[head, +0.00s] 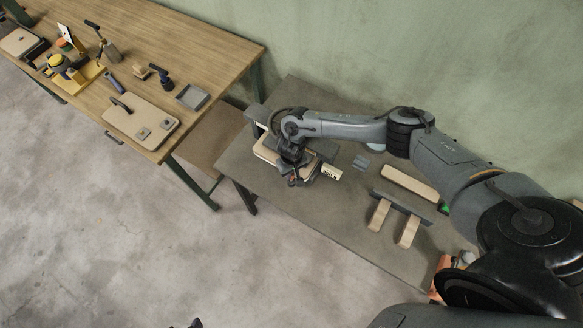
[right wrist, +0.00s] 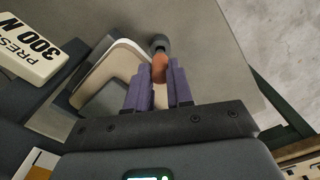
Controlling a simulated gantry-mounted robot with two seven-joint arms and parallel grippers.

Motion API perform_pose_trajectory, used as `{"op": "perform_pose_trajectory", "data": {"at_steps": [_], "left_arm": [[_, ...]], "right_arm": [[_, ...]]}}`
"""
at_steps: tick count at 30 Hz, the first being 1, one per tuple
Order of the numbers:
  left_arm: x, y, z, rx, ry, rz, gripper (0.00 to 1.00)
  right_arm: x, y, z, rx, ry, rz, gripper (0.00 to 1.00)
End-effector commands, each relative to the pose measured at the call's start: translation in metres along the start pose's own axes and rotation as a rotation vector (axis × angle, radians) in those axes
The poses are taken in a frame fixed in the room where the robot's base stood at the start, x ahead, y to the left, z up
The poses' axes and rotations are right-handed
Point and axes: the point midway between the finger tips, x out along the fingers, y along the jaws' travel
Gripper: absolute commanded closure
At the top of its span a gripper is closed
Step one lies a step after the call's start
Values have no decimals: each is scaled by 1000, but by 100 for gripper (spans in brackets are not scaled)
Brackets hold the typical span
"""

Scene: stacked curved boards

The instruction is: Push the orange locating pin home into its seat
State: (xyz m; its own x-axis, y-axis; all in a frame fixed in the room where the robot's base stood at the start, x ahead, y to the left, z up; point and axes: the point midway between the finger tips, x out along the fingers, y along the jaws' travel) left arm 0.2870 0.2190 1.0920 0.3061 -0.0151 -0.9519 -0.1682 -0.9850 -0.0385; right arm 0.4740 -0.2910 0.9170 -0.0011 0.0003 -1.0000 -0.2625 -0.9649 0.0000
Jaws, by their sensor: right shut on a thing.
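The orange locating pin (right wrist: 160,68) shows in the right wrist view between the purple fingertips of my right gripper (right wrist: 160,84). The gripper is shut on it. The pin's far end meets a dark grey round piece (right wrist: 159,44); I cannot tell how deep it sits. Beside it is a pale curved board stack (right wrist: 108,72) on a dark fixture. In the head view my right gripper (head: 293,180) is low over the front of the board stack (head: 266,150) on the grey bench, and the pin is too small to make out. My left gripper is not seen.
A white "PRESS 300 N" sign (right wrist: 32,48) lies close to the fixture, also in the head view (head: 331,172). A rack with pale boards (head: 402,207) is on the grey bench (head: 330,225). A wooden table (head: 205,60) with tools stands at the left.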

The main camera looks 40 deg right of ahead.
Motion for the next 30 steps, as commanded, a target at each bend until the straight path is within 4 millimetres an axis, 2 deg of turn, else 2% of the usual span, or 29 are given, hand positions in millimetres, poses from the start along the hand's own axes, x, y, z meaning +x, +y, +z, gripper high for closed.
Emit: {"op": "perform_pose_trajectory", "data": {"at_steps": [11,30], "left_arm": [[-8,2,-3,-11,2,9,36],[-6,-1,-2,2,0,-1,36]], "right_arm": [[-1,-1,0,0,0,0,100],[4,0,0,1,-1,0,100]]}}
